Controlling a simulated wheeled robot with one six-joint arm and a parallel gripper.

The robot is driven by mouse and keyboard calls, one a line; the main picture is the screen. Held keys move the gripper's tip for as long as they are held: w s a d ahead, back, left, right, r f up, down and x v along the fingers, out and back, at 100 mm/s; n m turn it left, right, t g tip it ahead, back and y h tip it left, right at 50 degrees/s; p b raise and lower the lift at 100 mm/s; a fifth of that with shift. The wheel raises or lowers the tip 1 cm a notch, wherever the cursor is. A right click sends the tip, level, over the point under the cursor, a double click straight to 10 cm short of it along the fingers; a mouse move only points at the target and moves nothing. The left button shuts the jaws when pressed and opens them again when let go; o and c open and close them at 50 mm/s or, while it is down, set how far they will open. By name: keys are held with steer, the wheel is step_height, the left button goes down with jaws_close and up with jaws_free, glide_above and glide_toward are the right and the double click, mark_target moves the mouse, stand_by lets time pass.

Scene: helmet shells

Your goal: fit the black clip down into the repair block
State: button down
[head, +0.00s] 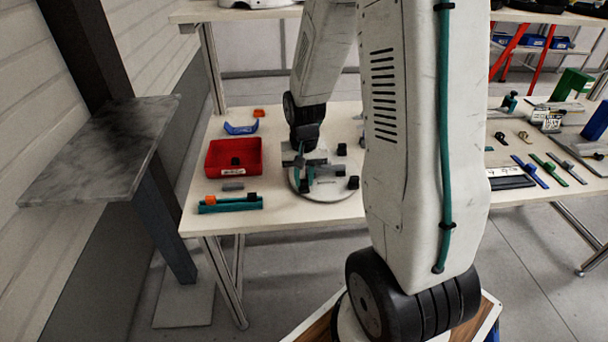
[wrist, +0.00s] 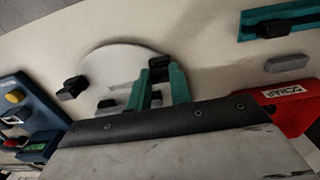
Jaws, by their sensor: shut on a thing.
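My gripper (wrist: 160,82) has teal fingers and is shut on a small dark piece, apparently the black clip (wrist: 158,74), at its fingertips. In the head view my gripper (head: 305,168) is over a round pale plate (head: 325,195) on the table, and the held clip is hard to make out there. The same round plate (wrist: 112,62) lies behind the fingers in the wrist view. I cannot tell for certain which piece is the repair block, or whether the clip touches it. A low grey block (head: 232,186) lies left of the plate.
A red bin (head: 222,168) stands left of the plate, with a teal tray (head: 240,204) in front. Other black pieces (head: 353,182) stand on the plate's edge. A blue part (head: 241,128) lies behind the bin. Several tools (head: 530,172) lie on the right.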

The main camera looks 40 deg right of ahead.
mark_target(304, 181)
steer(key=shift+f, duration=0.15)
steer(key=c, duration=1.2)
jaws_free()
step_height(304, 181, up, 8)
steer(key=shift+f, duration=0.1)
